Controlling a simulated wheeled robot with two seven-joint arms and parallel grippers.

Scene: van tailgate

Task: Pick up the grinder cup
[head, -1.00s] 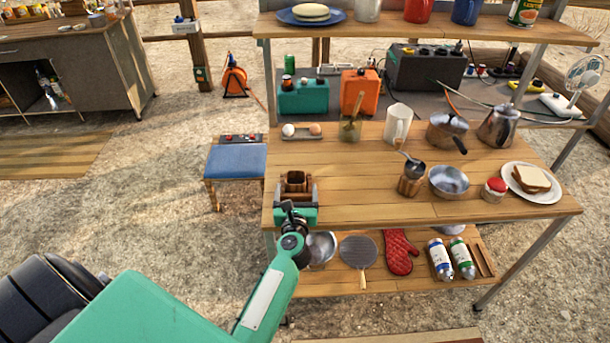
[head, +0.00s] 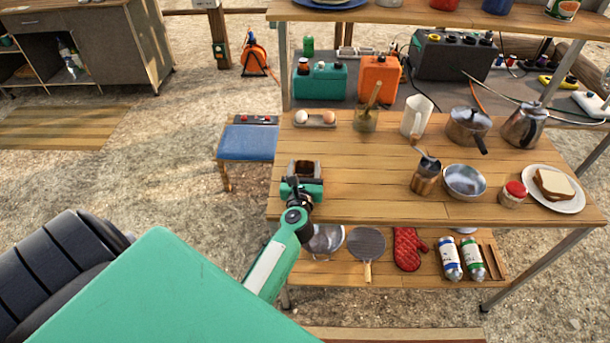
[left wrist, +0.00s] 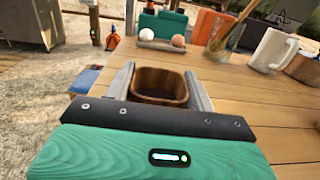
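The grinder cup (head: 305,168), a small squarish wooden cup with a dark inside, is at the left front part of the wooden table. In the left wrist view the cup (left wrist: 160,85) sits between the two grey fingers, which appear to touch its sides. My left gripper (head: 304,176) is shut on it, reaching in from the table's front edge. The cup's near lower part is hidden by the gripper, so I cannot tell whether it is clear of the tabletop. My right gripper is out of view.
A grinder-like metal pot (head: 426,178), a steel bowl (head: 464,181) and a sandwich plate (head: 553,190) stand to the right. An egg tray (head: 315,121), a jar with a wooden tool (head: 366,120) and a white mug (head: 416,116) stand behind. The table's middle is clear.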

